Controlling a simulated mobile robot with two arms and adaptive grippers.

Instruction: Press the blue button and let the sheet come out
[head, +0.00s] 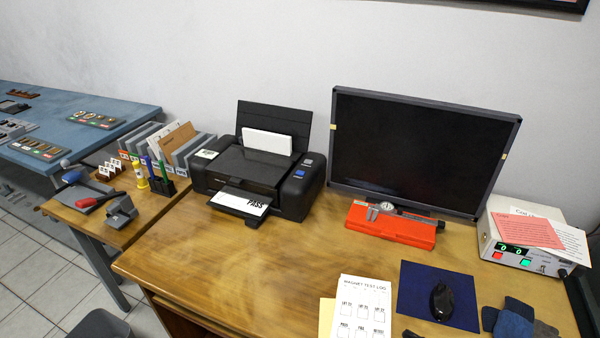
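A black printer (252,165) stands on the wooden desk, left of the monitor. White paper (267,142) stands in the rear feeder. Neither of my grippers is in view.
The wooden desk (215,255) is clear in front of the printer. A monitor (415,150), an orange case (390,228) with a caliper, and a white device (530,243) are to the right. A test log sheet (362,305), mouse (441,300) and gloves (515,318) lie near the front.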

